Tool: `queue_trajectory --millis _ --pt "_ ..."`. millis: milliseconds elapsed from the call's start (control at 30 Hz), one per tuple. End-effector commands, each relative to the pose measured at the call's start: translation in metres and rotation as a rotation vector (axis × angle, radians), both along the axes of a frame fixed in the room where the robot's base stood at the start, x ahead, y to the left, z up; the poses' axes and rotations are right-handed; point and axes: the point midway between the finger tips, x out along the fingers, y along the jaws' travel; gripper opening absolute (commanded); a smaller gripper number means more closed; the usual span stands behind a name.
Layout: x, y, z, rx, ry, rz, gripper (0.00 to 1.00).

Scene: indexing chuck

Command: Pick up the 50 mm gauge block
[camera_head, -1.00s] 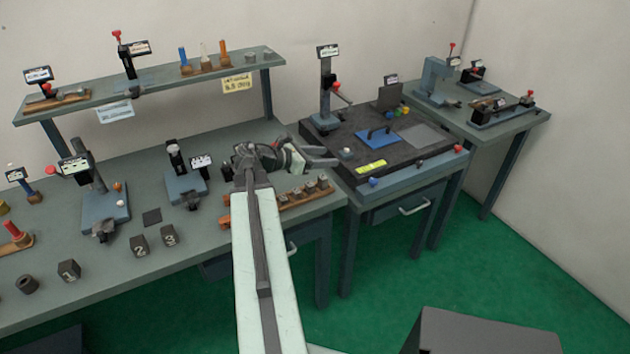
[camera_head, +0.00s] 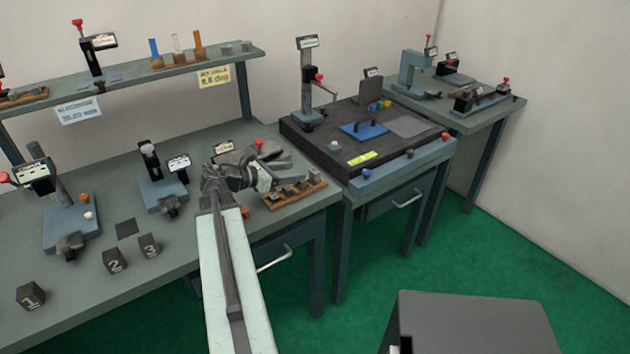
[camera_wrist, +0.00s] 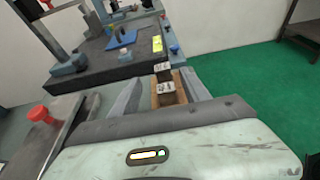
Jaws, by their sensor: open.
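Several small grey gauge blocks (camera_head: 290,191) stand in a row on a wooden rack (camera_head: 305,197) at the right front of the long bench. My gripper (camera_head: 284,168) is open and empty, just behind and above the rack in the head view. In the wrist view its fingers (camera_wrist: 160,84) lie either side of the blocks. I cannot tell the height gap.
A red-knobbed fixture (camera_wrist: 40,114) stands close to the left of my gripper in the wrist view. The dark surface plate (camera_head: 350,140) with a blue plate (camera_head: 364,131) is beyond the rack. Numbered dark cubes (camera_head: 115,260) sit left. Green floor lies right of the bench.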

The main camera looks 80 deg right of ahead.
Motion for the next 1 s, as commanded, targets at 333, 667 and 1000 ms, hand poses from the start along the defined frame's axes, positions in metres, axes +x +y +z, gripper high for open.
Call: queue_trajectory --millis 333,667,1000 --pt "-0.02 -0.018 -0.01 0.0 0.0 -0.001 0.55" --pt "-0.055 -0.047 -0.027 0.001 -0.001 -0.003 0.55" --pt "-0.055 -0.046 -0.026 0.0 0.0 -0.003 0.1"
